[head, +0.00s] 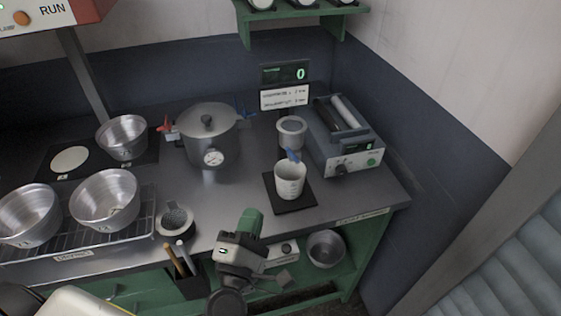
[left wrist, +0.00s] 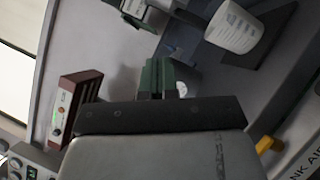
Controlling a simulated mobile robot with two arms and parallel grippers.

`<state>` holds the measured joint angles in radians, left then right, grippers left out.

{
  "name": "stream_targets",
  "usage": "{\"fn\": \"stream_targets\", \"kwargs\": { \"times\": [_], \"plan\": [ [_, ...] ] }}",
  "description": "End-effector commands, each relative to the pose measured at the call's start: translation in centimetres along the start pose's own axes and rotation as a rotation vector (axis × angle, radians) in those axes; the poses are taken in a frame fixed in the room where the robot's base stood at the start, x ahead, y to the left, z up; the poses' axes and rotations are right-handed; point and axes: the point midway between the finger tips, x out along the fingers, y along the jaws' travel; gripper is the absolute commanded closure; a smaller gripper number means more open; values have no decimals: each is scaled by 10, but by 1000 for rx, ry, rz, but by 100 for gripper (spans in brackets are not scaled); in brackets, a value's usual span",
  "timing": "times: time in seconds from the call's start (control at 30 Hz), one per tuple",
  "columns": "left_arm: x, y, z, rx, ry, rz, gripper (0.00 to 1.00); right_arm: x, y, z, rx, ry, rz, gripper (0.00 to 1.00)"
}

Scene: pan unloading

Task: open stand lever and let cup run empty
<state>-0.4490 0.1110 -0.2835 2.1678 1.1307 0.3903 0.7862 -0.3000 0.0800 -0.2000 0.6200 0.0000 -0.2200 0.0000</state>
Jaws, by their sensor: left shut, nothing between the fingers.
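A metal cup (head: 291,130) sits in a stand at the back right of the bench. A blue lever (head: 293,156) shows just under it. A white beaker with markings (head: 290,183) stands upright below the lever on a black mat (head: 280,207); I cannot make out its contents. The beaker also shows at the upper right of the left wrist view (left wrist: 235,27). My left gripper (head: 251,217), with green fingers, is shut and empty at the bench's front edge, apart from the lever and beaker. Its fingers also show in the left wrist view (left wrist: 157,78). My right gripper is not in view.
A lidded pot (head: 207,137) with red and blue handles stands left of the stand. A roller machine (head: 345,145) stands close on its right. A display (head: 285,73) reads 0. Metal bowls (head: 104,200) and a mortar-like bowl (head: 175,222) stand to the left.

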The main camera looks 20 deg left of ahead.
Motion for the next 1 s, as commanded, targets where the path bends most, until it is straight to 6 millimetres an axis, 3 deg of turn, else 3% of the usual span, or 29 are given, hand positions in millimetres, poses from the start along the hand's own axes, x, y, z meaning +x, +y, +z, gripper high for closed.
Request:
{"fn": "stream_targets", "kwargs": {
  "times": [0.27, 0.7, 1.0],
  "plan": [
    [12, 2, 1, 4, -2, 0, 100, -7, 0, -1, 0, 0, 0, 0],
    [101, 3, 2, 5, -3, 0, 100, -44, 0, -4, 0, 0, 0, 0],
    [126, 1, 26, 3, -1, -2, 100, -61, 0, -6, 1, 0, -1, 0]
  ]
}}
